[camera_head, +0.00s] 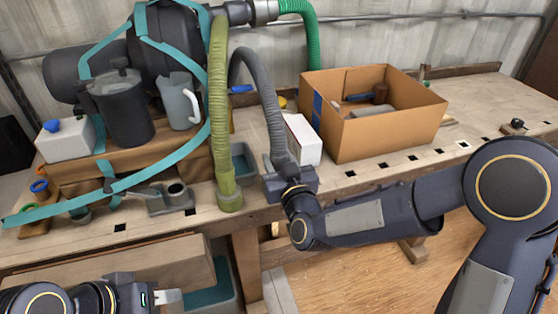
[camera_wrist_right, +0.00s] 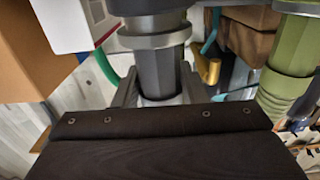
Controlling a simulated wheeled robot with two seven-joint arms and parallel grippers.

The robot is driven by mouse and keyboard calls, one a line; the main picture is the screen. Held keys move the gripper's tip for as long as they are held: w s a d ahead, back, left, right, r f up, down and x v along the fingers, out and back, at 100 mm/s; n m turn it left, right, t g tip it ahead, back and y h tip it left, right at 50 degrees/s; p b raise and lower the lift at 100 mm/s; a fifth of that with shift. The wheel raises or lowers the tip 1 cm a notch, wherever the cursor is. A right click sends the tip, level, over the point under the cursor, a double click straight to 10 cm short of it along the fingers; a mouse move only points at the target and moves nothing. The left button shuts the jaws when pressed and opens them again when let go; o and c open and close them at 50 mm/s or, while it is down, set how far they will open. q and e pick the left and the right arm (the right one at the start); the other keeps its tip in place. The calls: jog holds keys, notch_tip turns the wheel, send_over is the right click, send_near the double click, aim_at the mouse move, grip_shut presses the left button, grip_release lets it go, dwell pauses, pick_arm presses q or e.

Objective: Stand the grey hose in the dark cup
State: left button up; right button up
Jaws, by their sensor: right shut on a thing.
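The grey hose (camera_head: 262,85) arches down from behind the bench, and its lower end is in my right gripper (camera_head: 284,172). In the right wrist view the jaws (camera_wrist_right: 160,92) are closed around the hose's dark end fitting (camera_wrist_right: 158,68). The hose end hangs roughly upright near the bench's front edge. A small dark cup-like holder (camera_head: 176,191) on a grey base stands on the bench to the left, apart from the hose and beyond the olive hose. My left gripper (camera_head: 168,297) is low at the left, in front of the bench; its jaw opening is unclear.
An olive hose (camera_head: 220,110) hangs between the grey hose and the cup. A white box (camera_head: 303,140) and a cardboard box (camera_head: 390,135) stand to the right. A dark jug (camera_head: 122,110), a grey jug (camera_head: 178,102) and teal straps crowd the left. Slots line the bench's front.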

jog(key=shift+f+b, duration=0.55)
jog(key=shift+b, duration=0.1)
jog(key=o, duration=1.2)
jog(key=v, duration=0.8)
jog(key=shift+r, duration=0.1)
